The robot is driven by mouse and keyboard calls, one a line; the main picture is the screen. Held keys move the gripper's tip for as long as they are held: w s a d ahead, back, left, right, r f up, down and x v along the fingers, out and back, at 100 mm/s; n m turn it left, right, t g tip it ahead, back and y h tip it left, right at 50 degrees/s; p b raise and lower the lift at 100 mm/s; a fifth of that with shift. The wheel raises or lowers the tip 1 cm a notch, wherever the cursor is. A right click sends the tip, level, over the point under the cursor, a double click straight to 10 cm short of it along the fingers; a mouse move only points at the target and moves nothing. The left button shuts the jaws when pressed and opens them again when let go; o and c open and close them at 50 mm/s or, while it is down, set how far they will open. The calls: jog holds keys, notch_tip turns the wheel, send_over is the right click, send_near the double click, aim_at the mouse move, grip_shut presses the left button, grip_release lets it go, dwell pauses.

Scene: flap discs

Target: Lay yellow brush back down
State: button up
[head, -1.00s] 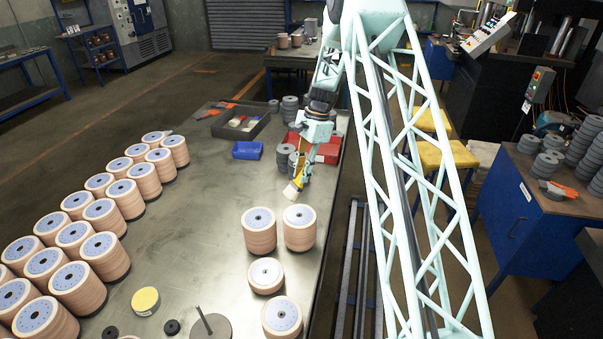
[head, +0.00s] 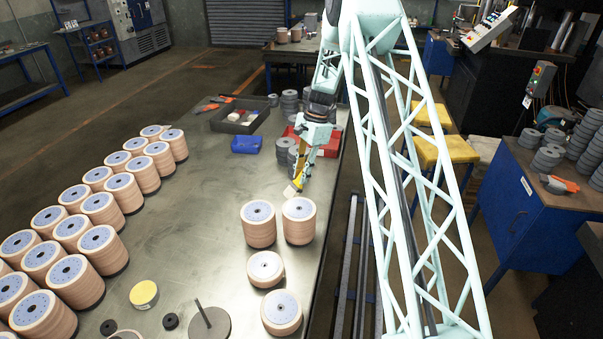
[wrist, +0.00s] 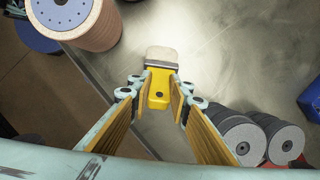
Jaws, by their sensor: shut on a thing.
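The yellow brush (wrist: 158,86) is between the two fingers of my gripper (wrist: 159,92) in the wrist view. Its yellow handle is gripped and its pale bristles, behind a metal band, point away from the gripper. In the head view my gripper (head: 298,182) is low at the right side of the metal table (head: 195,220), with the brush (head: 291,190) at its tip, tilted. Whether the bristles touch the table cannot be told. My gripper is shut on the brush handle.
Stacks of flap discs (head: 258,225) stand in front of the gripper, with rows of stacks (head: 100,210) at the left. Grey disc stacks (head: 283,150), a red bin (head: 331,143), a blue bin (head: 246,144) and a dark tray (head: 232,127) lie behind. The table's middle is clear.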

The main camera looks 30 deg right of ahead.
jog(key=shift+d+b+x, duration=0.15)
jog(key=shift+b+x, duration=0.1)
jog(key=shift+x, duration=0.45)
jog(key=shift+d+b+x, duration=0.2)
jog(key=shift+x, duration=0.45)
jog(key=shift+f, duration=0.15)
jog(key=o, duration=1)
jog(key=shift+v, duration=6.05)
